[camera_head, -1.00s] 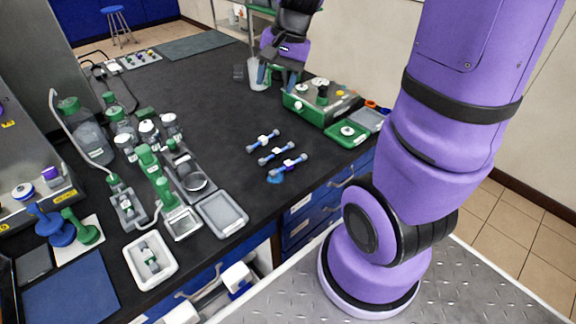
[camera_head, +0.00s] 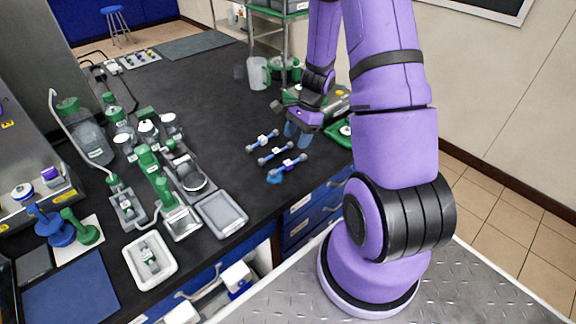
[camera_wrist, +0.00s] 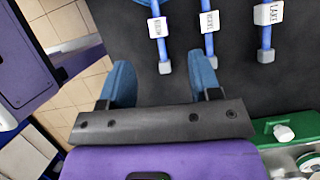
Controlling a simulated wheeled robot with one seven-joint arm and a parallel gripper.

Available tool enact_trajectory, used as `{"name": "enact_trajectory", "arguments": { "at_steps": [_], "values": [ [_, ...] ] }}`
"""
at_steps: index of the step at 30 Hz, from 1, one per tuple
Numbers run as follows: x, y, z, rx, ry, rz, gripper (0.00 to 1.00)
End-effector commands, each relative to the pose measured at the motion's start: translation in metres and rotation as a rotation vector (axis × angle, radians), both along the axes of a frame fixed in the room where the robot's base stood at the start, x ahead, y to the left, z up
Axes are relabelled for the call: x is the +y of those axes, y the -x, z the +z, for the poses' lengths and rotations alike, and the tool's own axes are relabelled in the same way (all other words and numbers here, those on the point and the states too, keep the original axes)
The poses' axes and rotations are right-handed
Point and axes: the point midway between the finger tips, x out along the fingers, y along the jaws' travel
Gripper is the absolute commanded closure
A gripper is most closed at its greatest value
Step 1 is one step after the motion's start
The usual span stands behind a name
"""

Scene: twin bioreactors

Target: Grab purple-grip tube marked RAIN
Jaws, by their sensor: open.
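Three slim tubes with blue shafts, grey ends and white label blocks lie side by side on the black bench: a far tube (camera_head: 263,140), a middle tube (camera_head: 276,154) and a near tube (camera_head: 288,168). In the wrist view they are the right tube (camera_wrist: 267,38), labelled LAKE, the middle tube (camera_wrist: 209,40) and the left tube (camera_wrist: 162,46). The other two labels are too small to read surely, and no purple grip is clear. My gripper (camera_head: 298,136) is open and empty beside the tubes' right ends. In the wrist view its blue fingers (camera_wrist: 162,72) flank the left tube's lower end.
A green-based device (camera_head: 338,104) and green tray (camera_head: 340,134) stand right of the tubes, partly behind my arm. A clear beaker (camera_head: 257,74) stands behind. Bottles and grey trays (camera_head: 222,214) fill the left. A blue patch (camera_head: 275,178) lies by the near tube.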

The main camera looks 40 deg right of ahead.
Motion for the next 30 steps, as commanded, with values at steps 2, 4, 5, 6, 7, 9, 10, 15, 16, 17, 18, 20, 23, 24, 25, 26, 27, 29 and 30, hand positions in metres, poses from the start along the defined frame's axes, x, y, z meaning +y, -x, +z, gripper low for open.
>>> {"name": "enact_trajectory", "arguments": {
  "at_steps": [2,4,5,6,7,9,10,15,16,17,18,20,23,24,25,26,27,29,30],
  "values": [
    [0.005,0.001,-0.012,0.003,-0.002,0.0,0.43],
    [0.008,0.001,-0.021,0.003,-0.001,0.0,0.43],
    [0.01,0.0,-0.024,0.002,-0.001,0.0,0.43],
    [0.011,0.0,-0.027,0.001,-0.001,0.0,0.43],
    [0.012,0.0,-0.029,0.001,0.0,0.0,0.43],
    [0.013,0.0,-0.032,0.001,0.0,0.001,0.43],
    [0.014,0.0,-0.033,0.001,0.0,0.001,0.43],
    [0.02,0.002,-0.049,0.002,-0.002,0.002,0.43],
    [0.022,0.002,-0.053,0.003,-0.002,0.001,0.43],
    [0.023,0.002,-0.057,0.002,-0.001,0.0,0.43],
    [0.025,0.003,-0.063,0.003,-0.002,0.001,0.43],
    [0.028,0.002,-0.069,0.001,-0.001,0.0,0.43],
    [0.031,0.002,-0.077,0.0,0.0,0.002,0.43],
    [0.032,0.002,-0.079,0.0,0.0,0.002,0.43],
    [0.033,0.001,-0.08,-0.001,0.001,0.002,0.43],
    [0.033,0.001,-0.081,-0.001,0.001,0.002,0.43],
    [0.033,0.001,-0.081,-0.001,0.001,0.002,0.43],
    [0.033,0.001,-0.081,-0.001,0.001,0.002,0.43],
    [0.033,0.001,-0.081,-0.001,0.001,0.002,0.43]
  ]
}}
